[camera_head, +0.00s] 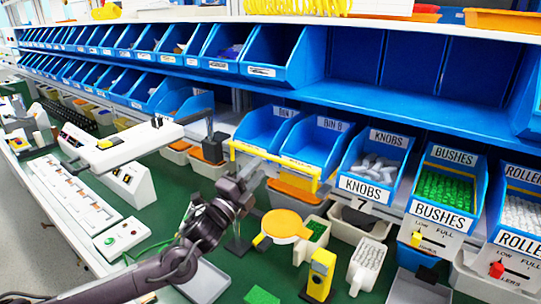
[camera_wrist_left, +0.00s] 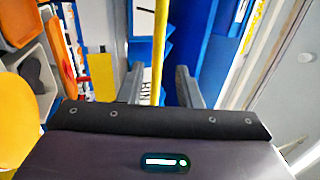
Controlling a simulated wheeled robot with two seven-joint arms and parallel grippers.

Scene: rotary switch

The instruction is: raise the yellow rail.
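The yellow rail (camera_head: 290,169) is a thin bar running across the front of two blue bins, with a short downturned part at each end. In the left wrist view the rail (camera_wrist_left: 161,45) runs up the picture between my two fingers. My left gripper (camera_head: 258,165) reaches up to the rail's middle from below. In the wrist view my left gripper (camera_wrist_left: 159,82) is open, with a gap on each side of the rail. My right gripper is not in view.
Blue bins with labels, such as KNOBS (camera_head: 367,186) and BUSHES (camera_head: 440,214), line the shelf to the right. Below my gripper are an orange round-topped object (camera_head: 285,223) and a yellow device (camera_head: 320,273). A white arm-like machine (camera_head: 120,145) stands left.

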